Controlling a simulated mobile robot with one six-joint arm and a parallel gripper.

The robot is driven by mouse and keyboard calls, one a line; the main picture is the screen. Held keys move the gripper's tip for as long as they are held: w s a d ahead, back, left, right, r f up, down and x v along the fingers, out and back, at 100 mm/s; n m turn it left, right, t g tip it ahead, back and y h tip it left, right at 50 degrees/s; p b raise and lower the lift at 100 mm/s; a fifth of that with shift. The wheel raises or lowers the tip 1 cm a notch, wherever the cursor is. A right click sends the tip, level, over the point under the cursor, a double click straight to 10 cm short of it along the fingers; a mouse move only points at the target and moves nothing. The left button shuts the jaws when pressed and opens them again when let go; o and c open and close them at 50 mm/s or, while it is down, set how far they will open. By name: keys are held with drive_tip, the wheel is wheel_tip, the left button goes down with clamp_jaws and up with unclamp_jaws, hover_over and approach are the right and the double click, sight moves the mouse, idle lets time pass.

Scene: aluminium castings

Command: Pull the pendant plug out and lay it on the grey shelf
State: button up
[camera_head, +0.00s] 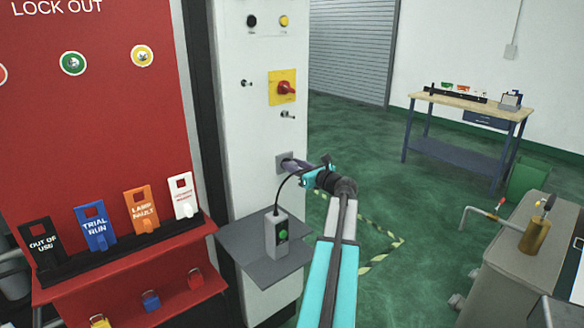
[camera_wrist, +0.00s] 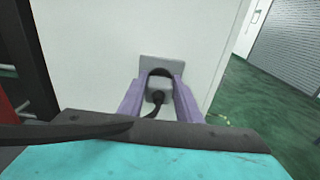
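The grey pendant plug (camera_wrist: 158,87) sits at the socket plate (camera_wrist: 165,66) on the white cabinet, with a black cable running from it. My gripper (camera_head: 300,164) is at this socket, its purple fingers (camera_wrist: 160,84) apart, one on each side of the plug. I cannot tell whether they press on it or stand just clear of it. The fingers and wrist hide most of the plug in the head view. The pendant (camera_head: 278,242), a grey box with a green button, stands on the grey shelf (camera_head: 244,240) below the socket. Its cable loops up to my gripper.
A red lock-out board (camera_head: 110,110) with several tags stands close on the left. A red-and-yellow switch (camera_head: 284,88) and smaller knobs project from the cabinet above the socket. A grey bench (camera_head: 500,262) stands at the right. The grey shelf has bare room around the pendant.

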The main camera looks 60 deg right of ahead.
drive_tip(key=o, duration=0.3)
clamp_jaws()
drive_tip(key=shift+s, duration=0.15)
drive_tip(key=shift+s+a, duration=0.25)
drive_tip(key=shift+s, duration=0.35)
drive_tip(key=shift+s, duration=0.1)
drive_tip(key=shift+s+a, duration=0.1)
drive_tip(key=shift+s, duration=0.25)
drive_tip(key=shift+p+v, duration=0.45)
drive_tip(key=shift+v, duration=0.5)
